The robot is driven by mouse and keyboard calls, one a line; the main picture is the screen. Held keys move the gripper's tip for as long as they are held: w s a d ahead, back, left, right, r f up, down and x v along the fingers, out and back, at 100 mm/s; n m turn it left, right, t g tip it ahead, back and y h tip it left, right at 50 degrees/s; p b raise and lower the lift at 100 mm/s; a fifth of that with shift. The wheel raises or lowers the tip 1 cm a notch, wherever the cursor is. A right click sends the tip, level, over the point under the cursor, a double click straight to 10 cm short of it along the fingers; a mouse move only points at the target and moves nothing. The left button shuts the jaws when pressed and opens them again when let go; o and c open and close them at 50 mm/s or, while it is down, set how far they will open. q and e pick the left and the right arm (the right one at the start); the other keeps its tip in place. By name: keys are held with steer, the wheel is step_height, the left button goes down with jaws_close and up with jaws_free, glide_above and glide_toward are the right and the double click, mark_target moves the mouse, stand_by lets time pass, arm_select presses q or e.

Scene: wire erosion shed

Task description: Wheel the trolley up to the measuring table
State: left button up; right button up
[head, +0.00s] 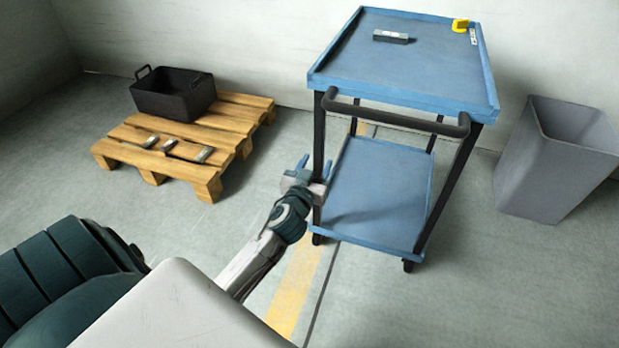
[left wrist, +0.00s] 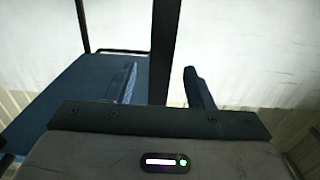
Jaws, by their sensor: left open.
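The blue two-shelf trolley (head: 425,62) stands right of centre in the head view, with a black push handle (head: 395,115) across its near side. My left gripper (head: 314,166) is open and empty beside the trolley's near left post, below the handle. In the left wrist view a dark post (left wrist: 163,45) of the trolley shows upright beyond and between the open fingers (left wrist: 163,88). The blue lower shelf (left wrist: 60,80) lies to the left there. I cannot tell whether a finger touches the post. My right gripper and the measuring table are not in view.
A grey metal block (head: 391,37) and a yellow object (head: 460,25) lie on the trolley's top. A grey bin (head: 555,160) stands to its right. A wooden pallet (head: 225,125) with a black crate (head: 172,95) and small metal pieces lies left. The floor in front is clear.

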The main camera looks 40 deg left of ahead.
arm_select(q)
steer(key=shift+x, duration=2.25)
jaws_close()
